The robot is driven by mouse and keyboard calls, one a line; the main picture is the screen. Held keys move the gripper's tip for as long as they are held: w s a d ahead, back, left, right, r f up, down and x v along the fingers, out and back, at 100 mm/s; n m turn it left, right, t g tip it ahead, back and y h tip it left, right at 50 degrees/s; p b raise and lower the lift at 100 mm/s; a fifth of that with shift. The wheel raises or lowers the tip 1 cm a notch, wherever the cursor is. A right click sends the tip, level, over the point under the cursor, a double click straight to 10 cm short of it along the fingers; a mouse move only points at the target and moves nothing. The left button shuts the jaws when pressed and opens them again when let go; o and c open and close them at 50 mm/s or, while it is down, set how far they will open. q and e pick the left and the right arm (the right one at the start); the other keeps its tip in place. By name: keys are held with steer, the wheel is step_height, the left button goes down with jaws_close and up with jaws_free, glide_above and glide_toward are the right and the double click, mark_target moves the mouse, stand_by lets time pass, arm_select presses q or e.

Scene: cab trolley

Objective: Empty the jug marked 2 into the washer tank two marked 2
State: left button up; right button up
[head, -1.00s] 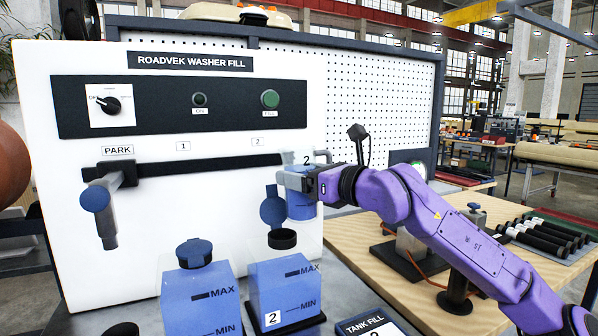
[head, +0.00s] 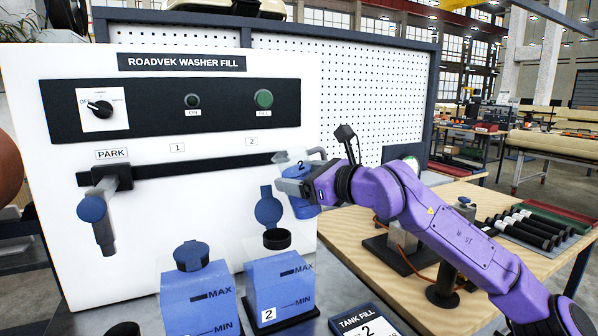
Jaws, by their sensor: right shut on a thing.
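My right gripper (head: 290,186) is shut on the jug marked 2 (head: 303,207), a pale jug with blue liquid inside. The jug is held up and tilted slightly, above and to the right of the washer tank two. The washer tank two (head: 280,283) is blue, with a 2 label and MAX and MIN marks. Its black round neck (head: 277,239) is open, with the blue cap (head: 268,209) flipped up behind it. The gripper hides part of the jug. I see no stream of liquid. My left gripper is not in view.
Another blue tank (head: 202,305), its blue cap (head: 192,255) closed, stands to the left. A hanging fill nozzle (head: 103,222) sits below the PARK label. A TANK FILL sign (head: 357,321) lies in front. A wooden bench (head: 400,285) with black cylinders is at right.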

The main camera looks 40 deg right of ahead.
steer(key=shift+s+d+r+n+g+h+p, duration=0.2)
steer(key=shift+n+p, duration=0.4)
steer(key=shift+p, duration=0.4)
steer(key=shift+w+d+r+n+g+h+p, duration=0.1)
steer(key=shift+d+n+g+h+p, duration=0.15)
steer(key=shift+n+p, duration=0.55)
steer(key=shift+s+d+f+n+g+h+p, duration=0.15)
steer(key=shift+f+n+g+h+p, duration=0.25)
steer(key=shift+n+p, duration=0.6)
steer(key=shift+d+f+n+g+h+p, duration=0.25)
steer(key=shift+f+n+p, duration=0.35)
steer(key=shift+p, duration=0.65)
steer(key=n+h, duration=0.1)
steer(key=f+n+g+p, duration=0.1)
steer(key=shift+a+f+n+h, duration=0.25)
steer(key=shift+a+n+h, duration=0.15)
steer(key=n+h+p, duration=0.1)
steer(key=a+n+h+p, duration=0.1)
steer(key=shift+w+f+n, duration=0.1)
steer(key=shift+w+n, duration=0.1)
steer(key=shift+n, duration=0.1)
steer(key=shift+w+a+r+n+g+h+p, duration=0.1)
steer(key=shift+a+r+n+g+h+p, duration=0.25)
steer(key=shift+n+p, duration=0.45)
steer(key=shift+a, duration=0.1)
stand_by(0.6)
